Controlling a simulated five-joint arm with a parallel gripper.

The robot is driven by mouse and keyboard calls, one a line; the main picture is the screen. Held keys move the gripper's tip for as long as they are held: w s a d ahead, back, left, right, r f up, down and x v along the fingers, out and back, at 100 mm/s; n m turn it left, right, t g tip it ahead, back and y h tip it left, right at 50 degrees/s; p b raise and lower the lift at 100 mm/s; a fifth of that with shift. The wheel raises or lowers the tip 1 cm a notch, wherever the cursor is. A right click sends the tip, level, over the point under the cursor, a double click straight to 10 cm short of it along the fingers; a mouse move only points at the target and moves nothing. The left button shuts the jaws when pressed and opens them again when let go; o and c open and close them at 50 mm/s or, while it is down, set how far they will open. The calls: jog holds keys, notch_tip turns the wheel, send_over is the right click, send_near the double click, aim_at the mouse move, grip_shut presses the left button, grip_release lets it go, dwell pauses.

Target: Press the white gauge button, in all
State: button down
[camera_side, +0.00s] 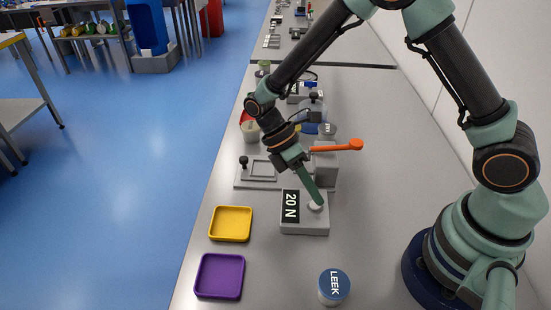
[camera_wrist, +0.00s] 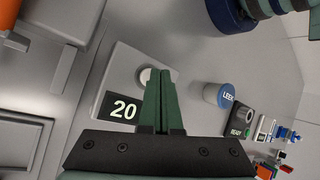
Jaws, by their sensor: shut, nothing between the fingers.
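The gauge is a grey box (camera_side: 303,228) with a black display (camera_side: 290,205) reading "20 N". Its round white button (camera_side: 315,205) is on the right of its top. In the wrist view the display (camera_wrist: 122,108) shows "20", and the white button (camera_wrist: 145,75) is partly hidden behind my fingers. My gripper (camera_side: 319,201) is shut and empty, tilted, with its tips at the button. In the wrist view my gripper (camera_wrist: 161,72) overlaps the button's edge. I cannot tell whether the tips touch the button or sit just above it.
A yellow tray (camera_side: 231,224) and a purple tray (camera_side: 220,276) lie left of the gauge. A tub labelled "LEEK" (camera_side: 333,287) stands in front. A fixture with an orange lever (camera_side: 337,147) stands close behind. Bare bench lies between the gauge and the tub.

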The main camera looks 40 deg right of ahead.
aim_at(312, 203)
jog(key=shift+f, duration=0.4)
dwell(0.6)
jog(key=shift+r, duration=0.85)
jog(key=shift+r, duration=2.5)
